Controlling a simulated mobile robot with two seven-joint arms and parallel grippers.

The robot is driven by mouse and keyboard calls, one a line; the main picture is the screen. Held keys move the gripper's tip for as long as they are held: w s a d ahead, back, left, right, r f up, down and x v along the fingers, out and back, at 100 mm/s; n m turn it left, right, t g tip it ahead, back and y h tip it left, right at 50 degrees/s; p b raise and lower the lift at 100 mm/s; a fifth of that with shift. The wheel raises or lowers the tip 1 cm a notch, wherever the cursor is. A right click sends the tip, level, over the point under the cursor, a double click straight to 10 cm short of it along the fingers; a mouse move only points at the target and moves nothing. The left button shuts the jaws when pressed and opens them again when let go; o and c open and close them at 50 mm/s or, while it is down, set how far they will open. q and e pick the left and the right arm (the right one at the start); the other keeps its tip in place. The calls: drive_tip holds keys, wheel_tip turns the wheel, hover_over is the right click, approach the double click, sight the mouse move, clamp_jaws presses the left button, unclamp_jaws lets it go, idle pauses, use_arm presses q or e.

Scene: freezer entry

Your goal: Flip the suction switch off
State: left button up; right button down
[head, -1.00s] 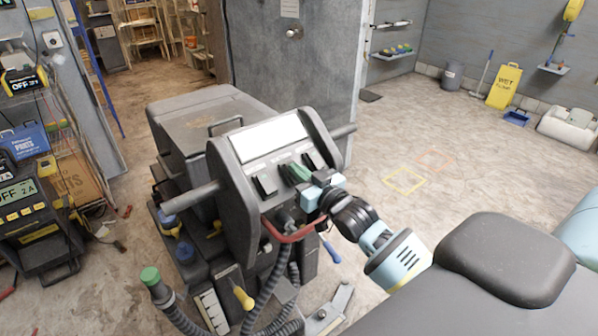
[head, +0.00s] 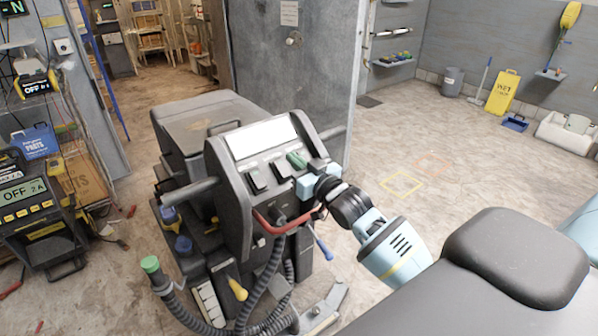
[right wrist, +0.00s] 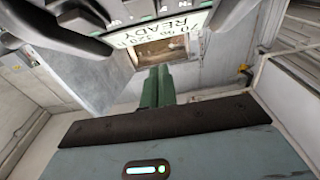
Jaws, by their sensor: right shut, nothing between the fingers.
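The grey floor machine's control panel (head: 232,171) faces me, with a blank-looking white display (head: 262,137) above a row of dark switches. The left switch (head: 256,180) and middle switch (head: 280,168) show clearly; the right one is partly hidden by my gripper. The labels are too small to read, so I cannot tell which is suction. My right gripper (head: 297,160), with green fingers, is shut and empty over the panel, between the middle and right switches. Its shut fingers (right wrist: 157,88) also show in the right wrist view, below the display reading READY (right wrist: 165,30). My left gripper is out of view.
A red bar (head: 285,226) and grey hoses (head: 268,290) lie below the panel. Side handles (head: 190,190) stick out from the machine. A grey wall (head: 295,75) stands behind it. A shelf of devices is at left; open floor lies to the right.

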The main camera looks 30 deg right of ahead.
drive_tip(key=s, duration=0.8)
drive_tip(key=shift+s+d+r, duration=0.25)
drive_tip(key=shift+d+r, duration=0.1)
drive_tip(key=shift+r, duration=0.1)
drive_tip(key=s+a+f+g, duration=0.25)
drive_tip(key=s+f, duration=0.25)
drive_tip(key=f, duration=0.4)
drive_tip(key=s+a+f+g, duration=0.2)
drive_tip(key=s+a+f, duration=0.25)
drive_tip(key=f, duration=0.45)
drive_tip(key=s+a+f+g, duration=0.2)
drive_tip(key=s+f, duration=0.4)
drive_tip(key=f, duration=0.3)
drive_tip(key=s+a+f+g, duration=0.1)
drive_tip(key=s+a+f, duration=0.2)
drive_tip(key=s+f, duration=0.1)
drive_tip(key=s+a+f+n+g, duration=0.1)
drive_tip(key=s+a+f+g, duration=0.1)
drive_tip(key=s, duration=0.5)
drive_tip(key=shift+a+f, duration=0.45)
drive_tip(key=shift+f, duration=0.45)
